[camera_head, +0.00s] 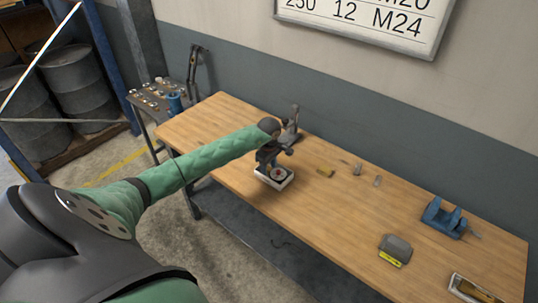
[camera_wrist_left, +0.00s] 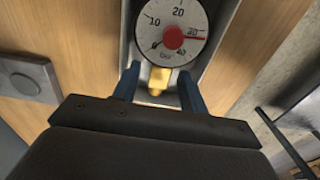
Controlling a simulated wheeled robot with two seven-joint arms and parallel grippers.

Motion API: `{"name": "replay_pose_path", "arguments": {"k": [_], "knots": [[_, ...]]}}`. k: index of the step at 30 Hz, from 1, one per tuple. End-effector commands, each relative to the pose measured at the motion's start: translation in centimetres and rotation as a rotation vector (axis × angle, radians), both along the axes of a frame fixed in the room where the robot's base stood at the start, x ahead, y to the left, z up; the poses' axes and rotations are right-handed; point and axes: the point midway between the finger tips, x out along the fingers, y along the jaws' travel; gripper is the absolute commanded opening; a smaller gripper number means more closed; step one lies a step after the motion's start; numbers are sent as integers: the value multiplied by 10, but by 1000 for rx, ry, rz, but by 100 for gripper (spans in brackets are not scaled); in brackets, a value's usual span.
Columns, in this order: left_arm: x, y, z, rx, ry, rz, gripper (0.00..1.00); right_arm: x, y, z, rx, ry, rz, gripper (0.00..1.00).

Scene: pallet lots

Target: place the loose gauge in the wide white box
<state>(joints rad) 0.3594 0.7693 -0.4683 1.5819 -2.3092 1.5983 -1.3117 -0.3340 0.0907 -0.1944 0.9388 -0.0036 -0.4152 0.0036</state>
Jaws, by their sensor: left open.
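The gauge (camera_wrist_left: 172,30) has a white dial with a red hub and a brass stem (camera_wrist_left: 159,78). It lies face up within the walls of the white box (camera_head: 275,182), which stands on the wooden bench; the box's wall also shows in the left wrist view (camera_wrist_left: 217,40). My left gripper (camera_head: 271,160) is directly over the box. In the left wrist view its two blue fingers (camera_wrist_left: 159,88) are open, one on each side of the brass stem, with gaps showing. The gauge's upper edge is cut off there. My right gripper is not in view.
On the wooden bench (camera_head: 345,215) are a grey block with a yellow label (camera_head: 396,247), a blue fixture (camera_head: 443,216), a tray (camera_head: 470,289) and small pieces (camera_head: 326,172). A grey stand (camera_head: 291,125) is close behind my left gripper. The bench's middle is clear.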

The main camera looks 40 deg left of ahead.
Motion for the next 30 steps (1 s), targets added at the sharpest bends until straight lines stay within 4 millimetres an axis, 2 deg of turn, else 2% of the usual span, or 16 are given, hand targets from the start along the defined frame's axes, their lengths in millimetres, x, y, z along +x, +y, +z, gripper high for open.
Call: {"name": "replay_pose_path", "arguments": {"k": [3,7,12,19,24,30], "knots": [[1,1,11,3,-2,-1,43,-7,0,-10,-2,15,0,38],[1,1,30,3,-3,-1,43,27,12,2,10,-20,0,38],[0,1,61,3,-3,-2,43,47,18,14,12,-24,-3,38],[1,0,97,1,-3,-1,43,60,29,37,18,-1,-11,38],[0,0,113,0,-1,0,43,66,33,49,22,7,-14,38],[0,0,120,0,0,0,43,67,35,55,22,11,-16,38]]}}
